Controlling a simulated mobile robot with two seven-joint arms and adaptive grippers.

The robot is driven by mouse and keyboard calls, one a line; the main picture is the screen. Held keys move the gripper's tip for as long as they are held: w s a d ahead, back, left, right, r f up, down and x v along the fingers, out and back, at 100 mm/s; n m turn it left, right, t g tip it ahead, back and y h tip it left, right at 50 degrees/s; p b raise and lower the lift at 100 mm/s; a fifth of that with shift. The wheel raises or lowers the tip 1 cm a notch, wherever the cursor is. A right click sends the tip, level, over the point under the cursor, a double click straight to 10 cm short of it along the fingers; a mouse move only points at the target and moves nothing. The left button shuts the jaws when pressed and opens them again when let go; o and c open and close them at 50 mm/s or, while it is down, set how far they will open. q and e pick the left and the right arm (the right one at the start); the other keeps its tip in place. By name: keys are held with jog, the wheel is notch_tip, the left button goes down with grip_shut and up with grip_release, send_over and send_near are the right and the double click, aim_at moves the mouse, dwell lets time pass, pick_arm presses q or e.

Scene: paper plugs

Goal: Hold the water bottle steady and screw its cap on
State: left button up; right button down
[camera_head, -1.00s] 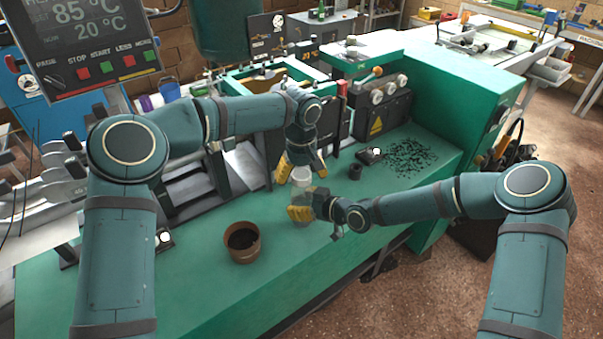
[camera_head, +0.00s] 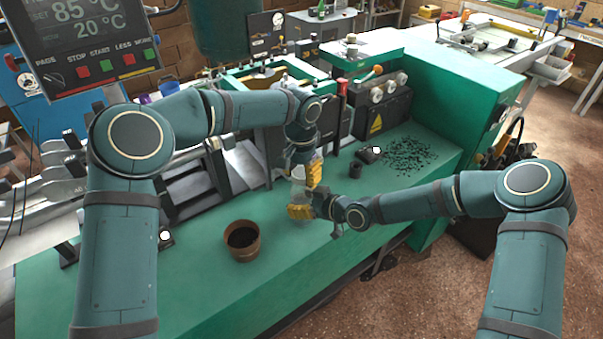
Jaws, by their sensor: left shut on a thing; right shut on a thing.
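The clear, pale water bottle (camera_head: 299,189) stands upright on the green bench, with only parts of it showing between my grippers. My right gripper (camera_head: 301,212) is shut on its lower body from the right, with yellow fingers around it. My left gripper (camera_head: 304,172) points down from above at the bottle's top and is shut on the cap. The cap itself is hidden by the fingers, so I cannot tell how it sits on the neck.
A brown pot (camera_head: 242,241) with dark contents stands at front left on the green bench (camera_head: 185,285). Machine parts stand behind.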

pick_arm(q)
jog(key=m, duration=0.7)
jog(key=o, duration=1.3)
jog(key=shift+o, duration=0.2)
notch_tip(320, 180, up, 12)
pick_arm(e)
grip_release()
jog(key=v, duration=1.2)
jog(key=shift+s+f, duration=0.1)
